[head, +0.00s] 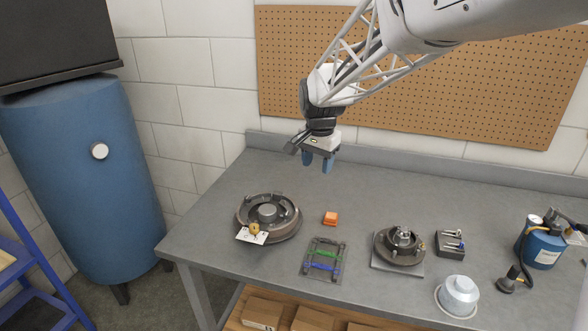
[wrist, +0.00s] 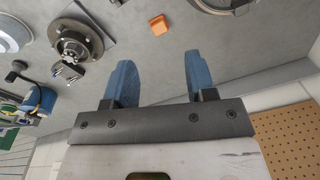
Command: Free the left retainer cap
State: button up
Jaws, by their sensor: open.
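A round dark brake assembly (head: 270,228) with a raised centre and small posts lies at the left of the bench. A white tag (head: 246,237) with a small tan piece (head: 254,230) is at its front edge. The retainer caps are too small to tell apart. Part of this assembly's rim shows at the top of the wrist view (wrist: 222,6). My gripper (head: 317,163) is open and empty, high above the back of the bench. Its blue fingers also show apart in the wrist view (wrist: 160,66), with nothing between them.
The back strip is clear.

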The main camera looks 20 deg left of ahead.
jog(key=w+a+f, duration=0.2)
jog(key=a+f, duration=0.1)
jog(key=a, duration=0.3)
jog(key=w+a+f, duration=0.2)
jog(key=a+f, duration=0.1)
jog(key=a, duration=0.4)
jog(key=m, duration=0.1)
send_over(248, 197)
jog(key=shift+g, duration=0.4)
notch_tip(248, 197, down, 6)
jog(key=shift+a+r, duration=0.1)
jog(key=shift+f, duration=3.95)
jog(key=shift+c, duration=0.5)
jog(key=c, duration=0.8)
